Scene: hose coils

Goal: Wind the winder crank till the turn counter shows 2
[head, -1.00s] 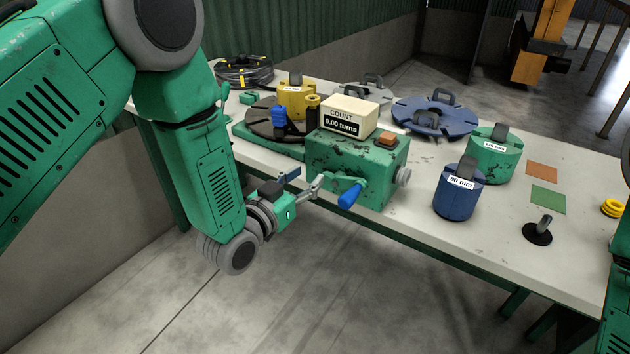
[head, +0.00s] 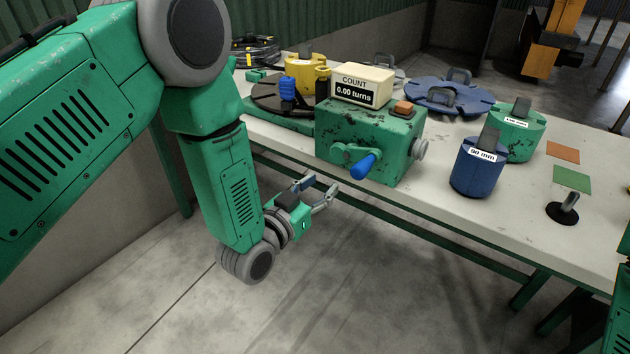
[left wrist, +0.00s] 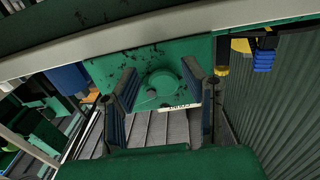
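The green winder box (head: 395,150) stands at the table's front edge. Its crank (head: 341,153) is on the front face, with a blue handle (head: 363,166) pointing lower right. The turn counter (head: 362,86) on top reads 0.00 turns. My left gripper (head: 323,187) is open and empty, below and in front of the crank, apart from it. In the left wrist view the open fingers (left wrist: 160,88) frame a round green part on the box's face (left wrist: 150,55); the blue handle cannot be made out there. My right gripper is out of view.
A blue 90 mm drum (head: 471,172) and a green drum (head: 518,137) stand right of the winder. The floor before the table is clear.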

